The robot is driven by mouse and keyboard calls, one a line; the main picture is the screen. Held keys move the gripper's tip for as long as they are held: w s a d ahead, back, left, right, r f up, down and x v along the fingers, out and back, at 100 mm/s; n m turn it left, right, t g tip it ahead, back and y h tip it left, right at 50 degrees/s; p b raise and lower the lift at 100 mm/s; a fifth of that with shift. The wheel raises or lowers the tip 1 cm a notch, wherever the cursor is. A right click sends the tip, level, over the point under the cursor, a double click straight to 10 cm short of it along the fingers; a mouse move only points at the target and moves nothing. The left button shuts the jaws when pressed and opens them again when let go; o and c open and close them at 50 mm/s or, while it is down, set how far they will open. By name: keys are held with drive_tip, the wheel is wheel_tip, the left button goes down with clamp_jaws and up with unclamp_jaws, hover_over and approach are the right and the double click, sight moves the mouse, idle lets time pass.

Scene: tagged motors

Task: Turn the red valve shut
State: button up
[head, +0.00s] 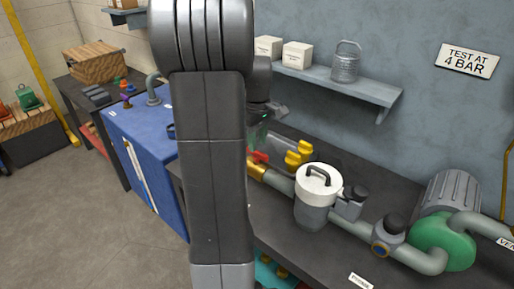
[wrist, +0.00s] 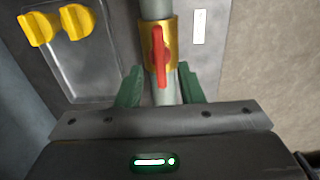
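The red valve handle (wrist: 159,57) sits on a brass valve body (wrist: 172,42) on a grey pipe (wrist: 157,9) in the wrist view. The handle lies along the pipe. In the head view the handle (head: 258,156) and brass body (head: 257,172) show just right of my arm, partly hidden by it. My gripper (wrist: 160,88) is open, with green fingers on either side of the pipe. The handle's near end lies close to the gap between them, and I see no contact. In the head view my gripper is mostly hidden behind my arm.
Two yellow handles (wrist: 35,28) lie left of the valve; they also show in the head view (head: 299,153). A white-lidded canister (head: 318,188) and a green pump (head: 443,240) stand along the pipe to the right. A wall shelf (head: 340,84) hangs above the bench.

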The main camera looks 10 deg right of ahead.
sight(257, 151)
drive_tip(key=shift+w+f, duration=0.1)
drive_tip(key=shift+f, duration=1.5)
clamp_jaws()
